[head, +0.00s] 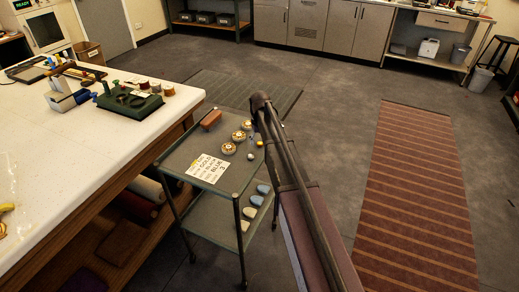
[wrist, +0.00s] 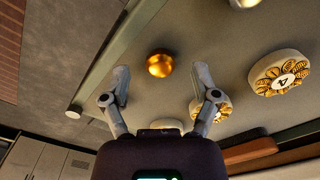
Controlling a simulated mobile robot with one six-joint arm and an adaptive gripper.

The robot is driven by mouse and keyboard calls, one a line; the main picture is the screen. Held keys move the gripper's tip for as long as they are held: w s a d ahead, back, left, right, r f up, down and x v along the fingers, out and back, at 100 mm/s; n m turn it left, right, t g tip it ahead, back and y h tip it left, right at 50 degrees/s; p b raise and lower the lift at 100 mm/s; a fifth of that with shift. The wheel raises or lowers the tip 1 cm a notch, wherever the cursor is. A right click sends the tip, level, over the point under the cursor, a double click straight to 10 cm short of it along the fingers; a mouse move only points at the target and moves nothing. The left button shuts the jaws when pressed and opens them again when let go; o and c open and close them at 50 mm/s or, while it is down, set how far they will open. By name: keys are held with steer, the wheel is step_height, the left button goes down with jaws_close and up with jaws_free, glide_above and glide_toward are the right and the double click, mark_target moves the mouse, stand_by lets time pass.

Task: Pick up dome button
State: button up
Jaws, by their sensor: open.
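A shiny gold dome button (wrist: 160,63) lies on the grey-green trolley top (wrist: 215,52) in the wrist view. My gripper (wrist: 161,78) is open and empty, its two fingers spread to either side and slightly short of the button, with no visible contact. In the head view, small round pieces, one of them yellowish (head: 259,143), sit near the trolley's right edge beside my arm. My gripper's fingertips are not clear in the head view.
Round cream pieces with gold petals (wrist: 280,74) stand close to the right finger. The trolley also holds a reddish-brown block (head: 211,119) and a written card (head: 208,169). Its raised edge (wrist: 120,50) runs left of the button. A white worktable (head: 110,150) stands left.

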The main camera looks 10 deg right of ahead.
steer(key=shift+f, duration=0.45)
stand_by(0.3)
steer(key=shift+a, duration=0.1)
steer(key=c, duration=0.8)
steer(key=shift+c, duration=0.2)
